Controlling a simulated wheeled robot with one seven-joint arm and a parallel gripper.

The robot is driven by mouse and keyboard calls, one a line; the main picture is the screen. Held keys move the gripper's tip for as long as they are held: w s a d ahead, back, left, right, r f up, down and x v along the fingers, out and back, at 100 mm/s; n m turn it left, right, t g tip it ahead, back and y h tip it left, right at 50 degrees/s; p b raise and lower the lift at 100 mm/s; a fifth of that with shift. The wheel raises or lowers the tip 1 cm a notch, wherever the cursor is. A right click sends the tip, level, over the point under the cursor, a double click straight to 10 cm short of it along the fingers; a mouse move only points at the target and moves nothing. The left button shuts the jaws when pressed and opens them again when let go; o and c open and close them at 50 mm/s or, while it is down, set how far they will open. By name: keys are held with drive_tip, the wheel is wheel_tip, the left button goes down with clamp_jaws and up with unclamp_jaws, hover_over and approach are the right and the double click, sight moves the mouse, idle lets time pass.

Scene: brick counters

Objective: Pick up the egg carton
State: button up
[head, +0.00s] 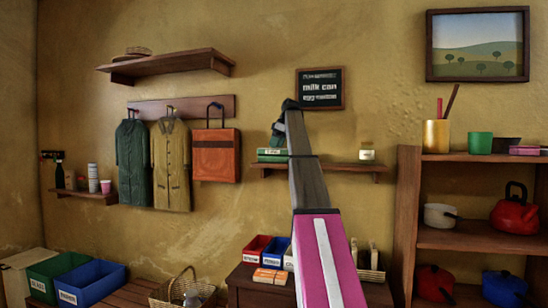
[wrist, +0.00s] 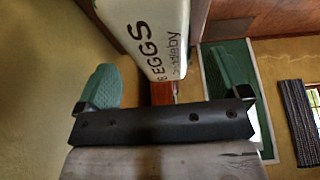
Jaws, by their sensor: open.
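The egg carton (wrist: 158,32) is a pale box with dark "EGGS" lettering, close up at the top of the wrist view. My gripper (wrist: 165,62) is open, with one green-padded finger on each side of the carton's near end. Gaps show between the carton and both fingers, and no contact is visible. In the head view my gripper (head: 280,132) is above the small wall shelf, mostly hidden by my arm. A flat green-and-white box (head: 272,154) lies on that shelf just below it; I cannot tell if it is the carton.
The small wall shelf (head: 345,167) also holds a little jar (head: 367,155) to the right. A dark sign (head: 320,88) hangs close above. An orange bag (head: 216,155) and coats hang to the left. A shelving unit (head: 460,240) stands at the right.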

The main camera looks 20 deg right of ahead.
sight(273, 152)
drive_tip(key=x, duration=0.5)
drive_tip(key=c, duration=1)
drive_tip(key=shift+r, duration=0.1)
